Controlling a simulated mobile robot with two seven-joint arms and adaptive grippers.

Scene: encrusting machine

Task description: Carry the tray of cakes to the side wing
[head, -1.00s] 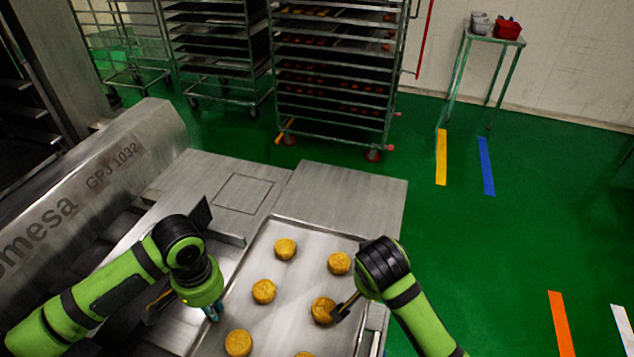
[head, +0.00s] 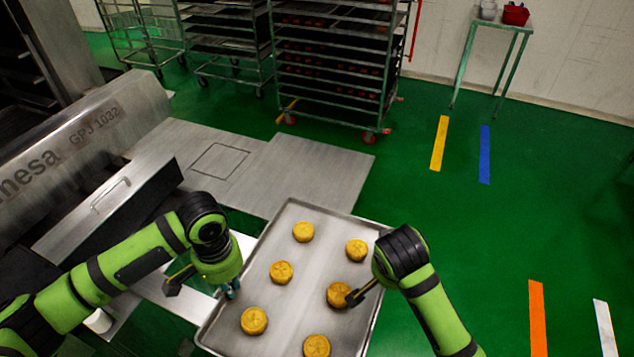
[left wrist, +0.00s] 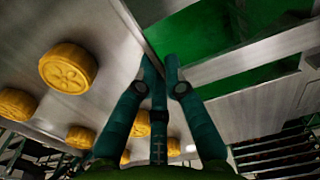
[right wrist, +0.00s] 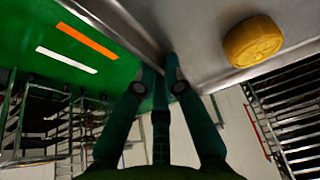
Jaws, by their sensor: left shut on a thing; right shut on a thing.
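The metal tray (head: 310,263) carries several round golden cakes (head: 303,231) and is level or nearly so at the lower middle of the head view. My left gripper (head: 232,290) is shut on the tray's left rim; the tray's edge also shows between its fingers in the left wrist view (left wrist: 160,66). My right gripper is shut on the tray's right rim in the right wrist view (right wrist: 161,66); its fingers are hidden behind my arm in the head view. A flat steel side surface (head: 310,165) of the machine, seemingly the side wing, lies just beyond the tray and is bare.
The encrusting machine (head: 75,150) stands at the left. Wheeled racks (head: 330,85) with trays stand at the back. A small table (head: 505,25) with a red container (head: 515,14) is at the back right. Green floor (head: 440,230) with coloured stripes is clear at the right.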

